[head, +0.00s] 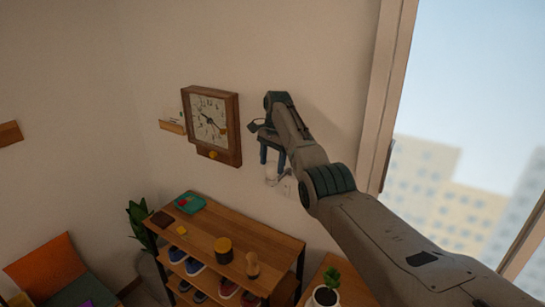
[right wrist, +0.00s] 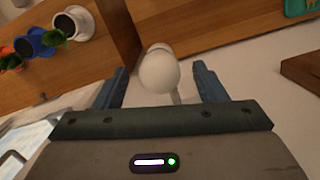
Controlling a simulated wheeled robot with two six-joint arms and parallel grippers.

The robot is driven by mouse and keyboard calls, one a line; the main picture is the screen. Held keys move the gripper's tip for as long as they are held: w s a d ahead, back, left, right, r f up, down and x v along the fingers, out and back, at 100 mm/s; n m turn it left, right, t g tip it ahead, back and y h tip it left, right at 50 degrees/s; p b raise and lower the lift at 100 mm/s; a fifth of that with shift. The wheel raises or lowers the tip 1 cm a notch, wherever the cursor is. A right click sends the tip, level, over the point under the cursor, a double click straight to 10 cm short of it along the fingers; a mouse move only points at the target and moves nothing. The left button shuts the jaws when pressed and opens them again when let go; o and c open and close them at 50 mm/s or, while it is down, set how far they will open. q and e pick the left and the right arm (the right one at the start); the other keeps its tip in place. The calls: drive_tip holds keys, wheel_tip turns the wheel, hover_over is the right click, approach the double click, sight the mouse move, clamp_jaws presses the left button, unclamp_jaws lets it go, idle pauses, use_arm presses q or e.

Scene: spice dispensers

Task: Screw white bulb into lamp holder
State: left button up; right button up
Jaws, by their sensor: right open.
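The white bulb (head: 270,172) shows at the wall just below my right gripper's fingers in the head view. In the right wrist view the round white bulb (right wrist: 159,72) lies between the two blue fingers, with a clear gap on each side. My right gripper (head: 271,160) is open and points down at the wall; its fingers (right wrist: 160,68) do not touch the bulb. A pale stem shows behind the bulb, but the lamp holder is mostly hidden, so I cannot tell how the bulb sits in it. My left gripper is not in view.
A wooden clock (head: 212,125) hangs left of my gripper. A wooden shelf (head: 262,245) with shoes, a jar (head: 224,251) and a wooden stamp-like object (head: 253,266) stands below. A potted plant (head: 326,294) is on a table to the right. A window frame (head: 385,90) stands right.

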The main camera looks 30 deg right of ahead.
drive_tip(key=shift+r, duration=0.3)
drive_tip(key=r+b, duration=0.1)
drive_tip(key=r, duration=0.1)
drive_tip(key=r+b, duration=0.1)
drive_tip(key=r, duration=0.2)
drive_tip(key=r+b, duration=0.1)
drive_tip(key=r, duration=0.1)
drive_tip(key=shift+w+d+r, duration=0.15)
drive_tip(key=shift+d+r, duration=0.15)
drive_tip(key=shift+d, duration=0.1)
drive_tip(key=shift+r+p, duration=0.75)
drive_tip(key=shift+r, duration=0.05)
drive_tip(key=shift+d+r+p, duration=0.2)
drive_tip(key=shift+r+p, duration=0.25)
drive_tip(key=shift+f, duration=0.1)
